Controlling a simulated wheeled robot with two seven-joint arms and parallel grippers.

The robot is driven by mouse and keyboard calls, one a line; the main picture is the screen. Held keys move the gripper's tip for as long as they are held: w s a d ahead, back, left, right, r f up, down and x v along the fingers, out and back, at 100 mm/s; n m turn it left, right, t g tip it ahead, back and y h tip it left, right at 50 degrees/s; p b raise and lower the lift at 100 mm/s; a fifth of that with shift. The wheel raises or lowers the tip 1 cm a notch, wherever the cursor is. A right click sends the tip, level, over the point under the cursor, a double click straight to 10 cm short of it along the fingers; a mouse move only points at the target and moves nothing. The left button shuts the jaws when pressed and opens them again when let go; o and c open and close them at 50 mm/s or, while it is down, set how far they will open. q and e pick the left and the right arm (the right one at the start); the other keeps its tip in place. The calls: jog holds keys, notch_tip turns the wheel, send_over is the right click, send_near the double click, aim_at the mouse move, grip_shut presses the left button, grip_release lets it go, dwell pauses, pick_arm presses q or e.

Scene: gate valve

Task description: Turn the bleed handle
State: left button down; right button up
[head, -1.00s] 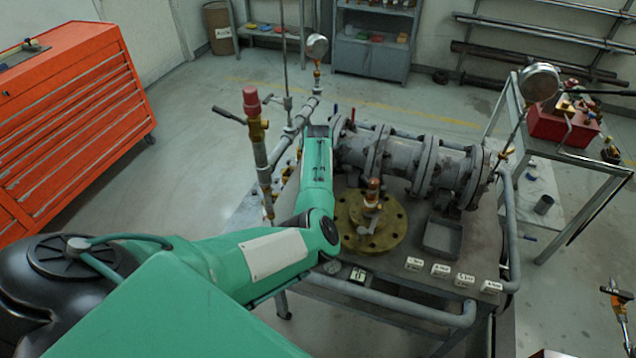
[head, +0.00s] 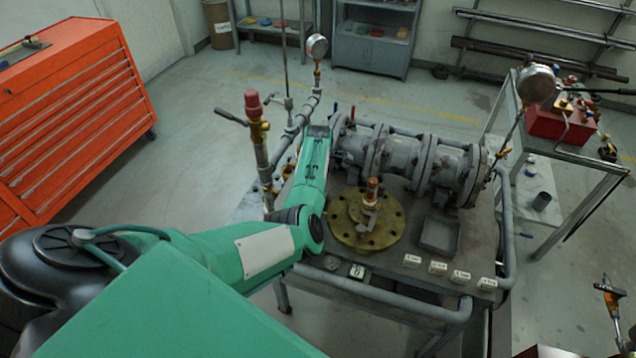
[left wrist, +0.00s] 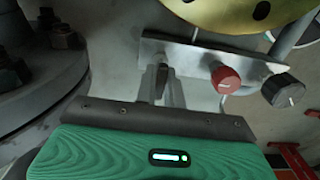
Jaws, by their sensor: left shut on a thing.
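My left gripper (left wrist: 162,84) has its two grey fingers close together in the left wrist view. They are shut on a small dark piece, apparently the bleed handle (left wrist: 164,72), at the edge of a grey metal manifold plate (left wrist: 193,56). Most of the handle is hidden by the fingers. A red knob (left wrist: 226,79) and a black knob (left wrist: 283,90) sit on the same plate, right of the fingers and apart from them. In the head view my left forearm reaches to the grey flanged valve line (head: 400,155), and its fingers are hidden. My right gripper is not in view.
A pipe with a red-capped valve (head: 253,101) stands left of the forearm. A gold round face (left wrist: 238,10) is above the plate.

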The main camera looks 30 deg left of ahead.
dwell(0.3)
pick_arm(q)
jog(key=c, duration=1.5)
grip_release()
jog(key=shift+r, duration=0.1)
notch_tip(320, 180, up, 14)
jog(key=b, duration=0.3)
jog(key=shift+d+f, duration=0.1)
jog(key=shift+f, duration=0.1)
